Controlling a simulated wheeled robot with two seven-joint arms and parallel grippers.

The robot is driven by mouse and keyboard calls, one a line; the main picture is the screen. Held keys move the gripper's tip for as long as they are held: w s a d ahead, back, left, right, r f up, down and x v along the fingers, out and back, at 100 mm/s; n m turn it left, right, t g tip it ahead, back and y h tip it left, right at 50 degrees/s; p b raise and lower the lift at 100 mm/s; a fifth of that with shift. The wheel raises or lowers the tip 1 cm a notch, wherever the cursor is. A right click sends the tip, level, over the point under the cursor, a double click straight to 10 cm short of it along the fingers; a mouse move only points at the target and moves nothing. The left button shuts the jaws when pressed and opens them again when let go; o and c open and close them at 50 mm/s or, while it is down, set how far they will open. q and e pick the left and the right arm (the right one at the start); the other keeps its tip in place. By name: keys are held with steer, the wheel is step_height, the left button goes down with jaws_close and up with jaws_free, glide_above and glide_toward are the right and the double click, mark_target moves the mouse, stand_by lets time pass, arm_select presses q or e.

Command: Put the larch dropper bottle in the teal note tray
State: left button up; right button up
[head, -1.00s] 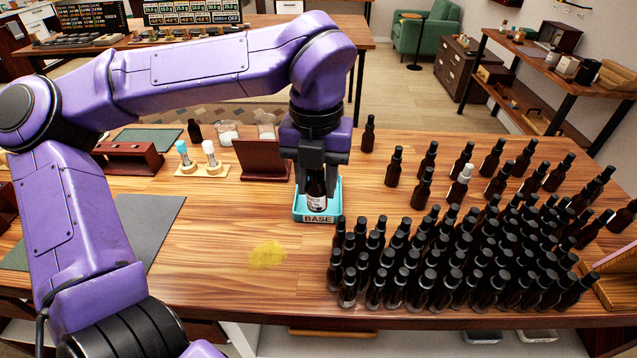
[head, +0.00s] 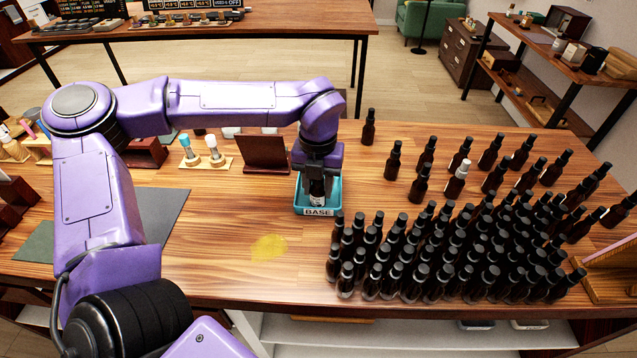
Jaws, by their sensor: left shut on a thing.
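The teal note tray (head: 333,203), labelled BASE, stands on the wooden table left of the bottle array. A dark dropper bottle with a pale label (head: 317,199) is upright inside the tray's outline. My left gripper (head: 318,177) points down over the tray and is shut on this bottle's upper part. I cannot read the bottle's label, and whether its base touches the tray floor is hidden. My right gripper is not in view.
Many dark dropper bottles (head: 440,255) crowd the table's right side; one has a white top (head: 457,180). A brown stand (head: 264,152) and a small rack with two droppers (head: 206,162) stand left of the tray. A yellow stain (head: 269,247) marks otherwise clear wood in front.

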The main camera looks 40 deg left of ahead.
arm_select(q)
steer(key=shift+s+f, duration=0.1)
steer(key=shift+f, duration=0.1)
steer(key=o, duration=1.1)
steer(key=shift+c, duration=0.2)
step_height(320, 180, up, 13)
steer(key=shift+f+b, duration=0.2)
steer(key=shift+b, duration=0.4)
